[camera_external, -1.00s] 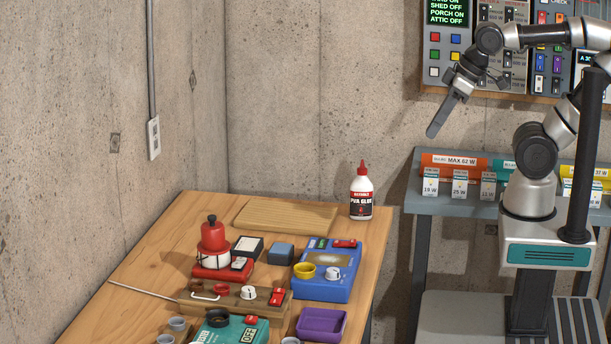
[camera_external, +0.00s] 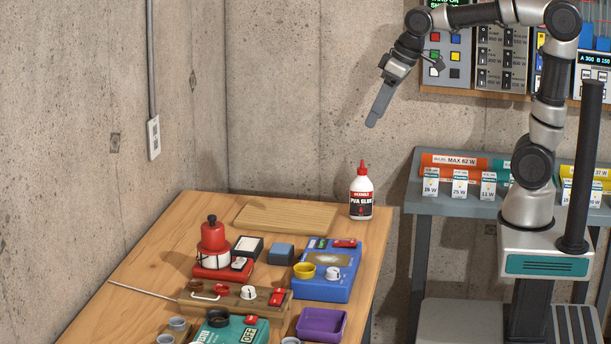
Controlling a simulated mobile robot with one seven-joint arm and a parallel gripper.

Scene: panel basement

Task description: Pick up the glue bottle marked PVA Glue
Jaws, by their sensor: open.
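The glue bottle (camera_external: 361,196) is white with a red cap and nozzle and a dark label reading PVA Glue. It stands upright at the back right corner of the wooden table (camera_external: 150,258). My gripper (camera_external: 373,121) is in the air above the bottle, slightly to its right in the picture, and points down and to the left. It is open and empty, and clearly apart from the bottle. The fingers overlap in this view, so the gap between them is hidden.
A wooden board (camera_external: 285,217) lies left of the bottle. A blue device (camera_external: 325,288), a red device (camera_external: 213,250) and a purple tray (camera_external: 321,324) are nearer the front. A grey shelf (camera_external: 455,207) with bulb boxes stands right of the table. Concrete walls rise behind and at left.

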